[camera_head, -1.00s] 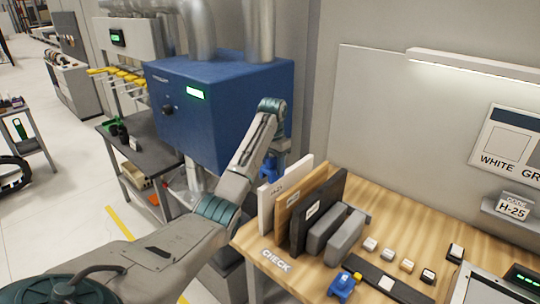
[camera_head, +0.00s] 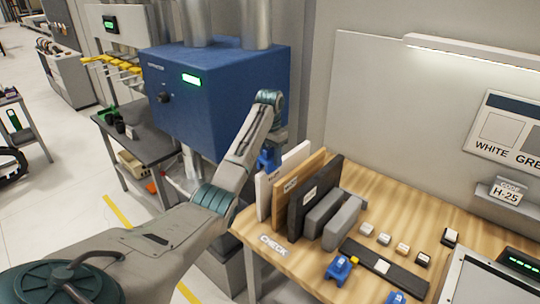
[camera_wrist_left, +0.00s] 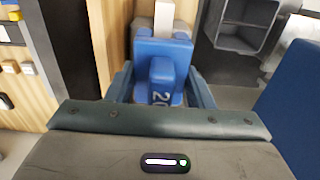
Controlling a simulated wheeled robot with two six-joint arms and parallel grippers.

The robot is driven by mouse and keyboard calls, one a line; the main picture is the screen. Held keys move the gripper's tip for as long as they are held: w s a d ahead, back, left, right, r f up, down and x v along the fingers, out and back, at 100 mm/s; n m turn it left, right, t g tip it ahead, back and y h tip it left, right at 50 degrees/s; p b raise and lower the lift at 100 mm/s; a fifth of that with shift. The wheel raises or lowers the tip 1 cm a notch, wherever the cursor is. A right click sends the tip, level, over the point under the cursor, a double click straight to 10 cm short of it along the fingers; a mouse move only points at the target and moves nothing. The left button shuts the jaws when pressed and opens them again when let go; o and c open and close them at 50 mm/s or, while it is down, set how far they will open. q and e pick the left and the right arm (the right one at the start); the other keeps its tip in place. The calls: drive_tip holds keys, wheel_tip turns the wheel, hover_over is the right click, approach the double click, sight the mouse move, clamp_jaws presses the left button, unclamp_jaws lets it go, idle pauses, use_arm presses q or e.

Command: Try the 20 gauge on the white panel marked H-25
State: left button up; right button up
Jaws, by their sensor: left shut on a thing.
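My left gripper (camera_head: 268,162) is shut on the blue gauge (camera_wrist_left: 162,78), whose face shows a 20 in the left wrist view. In the head view the blue gauge (camera_head: 266,157) overlaps the upper left part of the white panel (camera_head: 262,205). The white panel stands upright at the left end of the row on the wooden table; its label is partly hidden and hard to read. In the wrist view a pale strip (camera_wrist_left: 164,18) lies straight beyond the gauge. I cannot tell whether gauge and panel touch. My right gripper is not in view.
A brown panel (camera_head: 284,205) and a dark panel (camera_head: 298,220) stand close right of the white one, then grey blocks (camera_head: 340,225). Another blue gauge (camera_head: 340,268) lies on the table (camera_head: 400,190). A card (camera_head: 507,194) reads H-25. A blue machine (camera_head: 215,100) stands behind my arm.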

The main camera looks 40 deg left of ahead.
use_arm(q)
drive_tip(key=shift+f, duration=0.3)
drive_tip(key=shift+f, duration=0.4)
idle(0.7)
drive_tip(key=o, duration=1.1)
